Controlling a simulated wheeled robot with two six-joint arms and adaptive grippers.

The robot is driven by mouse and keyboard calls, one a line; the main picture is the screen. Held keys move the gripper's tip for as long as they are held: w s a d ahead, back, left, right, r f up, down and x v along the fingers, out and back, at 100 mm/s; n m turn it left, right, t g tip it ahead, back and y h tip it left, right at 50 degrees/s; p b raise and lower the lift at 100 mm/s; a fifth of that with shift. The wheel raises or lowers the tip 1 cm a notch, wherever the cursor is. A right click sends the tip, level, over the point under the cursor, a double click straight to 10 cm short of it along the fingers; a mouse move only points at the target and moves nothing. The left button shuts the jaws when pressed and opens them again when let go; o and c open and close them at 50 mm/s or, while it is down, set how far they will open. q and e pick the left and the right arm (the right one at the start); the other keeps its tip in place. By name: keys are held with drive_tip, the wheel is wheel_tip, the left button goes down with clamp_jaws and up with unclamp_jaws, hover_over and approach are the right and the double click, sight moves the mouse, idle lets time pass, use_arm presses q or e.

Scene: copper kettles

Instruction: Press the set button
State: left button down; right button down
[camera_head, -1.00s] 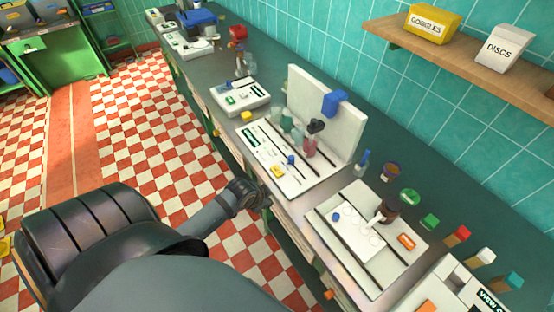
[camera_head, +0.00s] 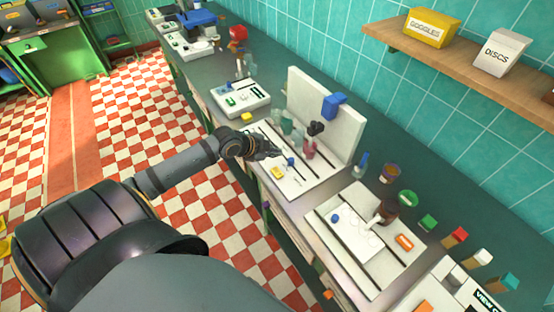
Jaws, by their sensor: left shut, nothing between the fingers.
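My left gripper (camera_head: 268,150) is shut and empty. It reaches in from the left over the near edge of a white station (camera_head: 307,180) on the counter. Its fingertips are close to a small blue knob (camera_head: 291,161) and a yellow button (camera_head: 277,173) on that station. I cannot read a label that marks either as the set button. I cannot tell whether the fingertips touch the panel. The gripper covers part of the station's left side. My right gripper is not in view.
The station has an upright white back panel (camera_head: 345,130) with a blue block (camera_head: 333,105). Bottles, including a pink one (camera_head: 310,148), stand before it. Another white tray (camera_head: 370,245) lies nearer, and a white device (camera_head: 240,98) stands farther off. A wooden shelf (camera_head: 460,68) hangs above right.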

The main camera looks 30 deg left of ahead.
sight(275, 173)
use_arm(q)
wheel_tip(275, 173, down, 8)
drive_tip(key=b, duration=0.6)
drive_tip(key=shift+r, duration=0.25)
drive_tip(key=shift+f+b, duration=0.4)
drive_tip(key=shift+b, duration=0.05)
idle(0.4)
drive_tip(key=shift+f+b, duration=0.35)
drive_tip(key=shift+f+b, duration=0.4)
drive_tip(key=shift+f, duration=0.1)
idle(0.5)
drive_tip(key=shift+r, duration=0.1)
drive_tip(key=shift+r+p, duration=0.8)
drive_tip(key=shift+p, duration=0.05)
